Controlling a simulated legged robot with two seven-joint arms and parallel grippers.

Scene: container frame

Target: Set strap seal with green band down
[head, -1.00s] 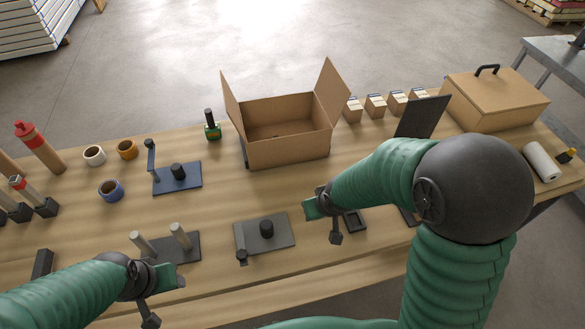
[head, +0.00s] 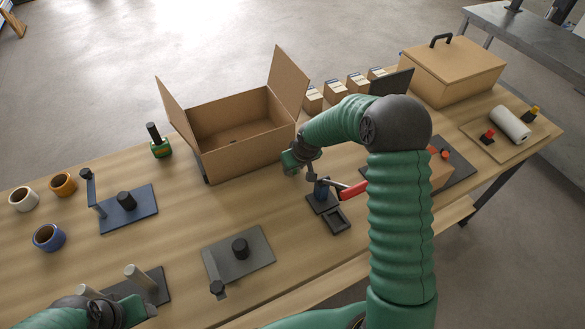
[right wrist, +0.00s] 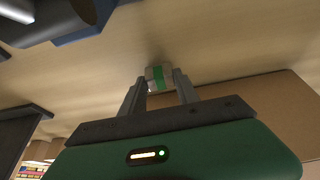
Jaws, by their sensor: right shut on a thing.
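The strap seal is a small pale grey piece with a green band (right wrist: 159,77). It sits between the fingertips of my right gripper (right wrist: 158,90) in the right wrist view. The gripper is shut on it, over bare wood; I cannot tell whether the seal touches the tabletop. In the head view my right gripper (head: 290,161) is beside the right front corner of the open cardboard box (head: 245,160), and the seal is hidden there. My left gripper (head: 140,311) is low at the left, near a dark plate with two grey posts; its jaws are unclear.
A grey plate with a black knob (head: 255,262) lies in front. A small black tray (head: 337,221) and a red-handled tool (head: 353,190) are right of my right gripper. Several small cartons (head: 335,93) stand behind. Bare wood (head: 200,215) lies before the box.

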